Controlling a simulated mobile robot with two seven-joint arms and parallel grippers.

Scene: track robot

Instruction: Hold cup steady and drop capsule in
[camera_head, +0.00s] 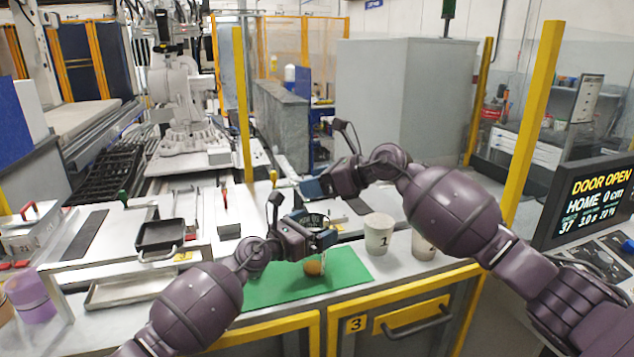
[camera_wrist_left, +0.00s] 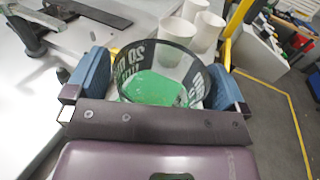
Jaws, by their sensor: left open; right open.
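A dark-rimmed cup with pale lettering (camera_wrist_left: 160,52) stands between the blue fingers of my left gripper (camera_wrist_left: 157,85). That gripper is open around it; contact cannot be told. In the head view, the cup (camera_head: 312,219) is partly hidden by the left gripper (camera_head: 318,232), low over the green mat. A small orange-brown rounded object (camera_head: 314,267) lies on the mat just in front of the left gripper; I cannot tell whether it is the capsule. My right gripper (camera_head: 312,188) is open above and behind the cup, with nothing visible in it.
The green mat (camera_head: 270,289) lies at the bench's front edge. A white cup marked 1 (camera_head: 379,236) and another pale cup (camera_head: 424,246) stand to its right. A black tray (camera_head: 160,235) is on the left. A screen (camera_head: 598,203) stands at far right.

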